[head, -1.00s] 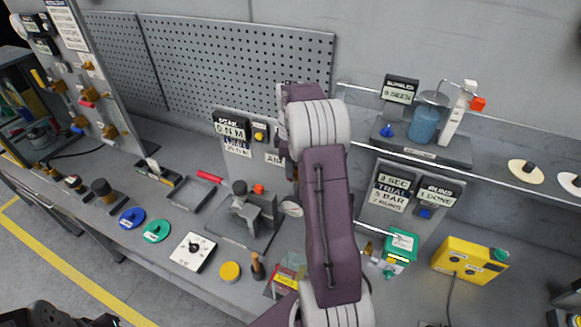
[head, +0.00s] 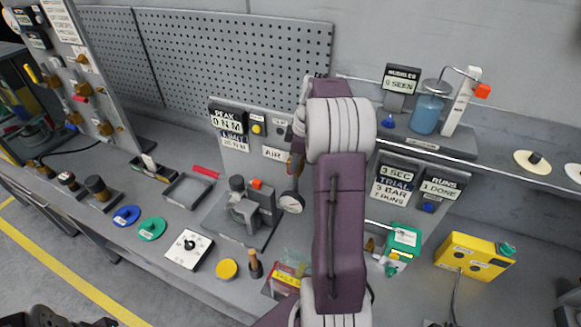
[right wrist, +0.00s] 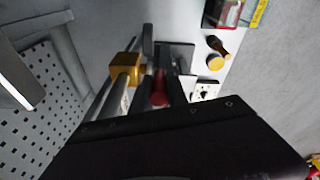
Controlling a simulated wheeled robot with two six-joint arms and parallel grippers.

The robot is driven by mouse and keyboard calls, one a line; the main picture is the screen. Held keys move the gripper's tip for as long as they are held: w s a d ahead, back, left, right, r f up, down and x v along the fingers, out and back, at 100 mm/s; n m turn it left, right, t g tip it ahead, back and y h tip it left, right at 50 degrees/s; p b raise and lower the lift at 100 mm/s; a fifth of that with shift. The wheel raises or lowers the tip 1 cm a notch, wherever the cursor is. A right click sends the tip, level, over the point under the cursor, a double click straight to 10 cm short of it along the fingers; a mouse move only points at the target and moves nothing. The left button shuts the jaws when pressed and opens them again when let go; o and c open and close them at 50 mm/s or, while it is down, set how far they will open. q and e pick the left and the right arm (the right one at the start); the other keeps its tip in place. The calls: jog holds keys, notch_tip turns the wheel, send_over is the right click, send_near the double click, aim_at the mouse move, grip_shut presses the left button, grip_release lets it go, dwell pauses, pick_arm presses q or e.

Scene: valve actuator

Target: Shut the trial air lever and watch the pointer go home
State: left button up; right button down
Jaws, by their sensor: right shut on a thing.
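In the right wrist view a red lever handle (right wrist: 160,92) lies between the dark fingers of my right gripper (right wrist: 160,62), which is shut on it. A brass valve body (right wrist: 126,68) on a pale pipe is just left of the fingers. In the head view my right arm covers most of the air station; the gripper is largely hidden behind it. A round gauge (head: 291,202) shows beside the arm, below the air label (head: 275,154); its needle is too small to read. The pointer cannot be made out clearly. Dark parts at the bottom left appear to be my left gripper (head: 65,316).
A green box (head: 403,240) and a yellow box (head: 474,257) stand to the right. A bubbler jar (head: 427,115) is on the shelf. A white dial plate (head: 188,249) and coloured discs lie along the front.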

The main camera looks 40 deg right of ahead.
jog(key=s+t+b, duration=0.1)
jog(key=b, duration=0.2)
jog(key=s+f+t+y+b, duration=0.1)
jog(key=b, duration=0.2)
jog(key=d+f+t+y+b, duration=0.1)
jog(key=t+b, duration=0.1)
jog(key=b, duration=0.1)
jog(key=shift+s+d+b, duration=0.1)
jog(key=shift+s+b, duration=0.3)
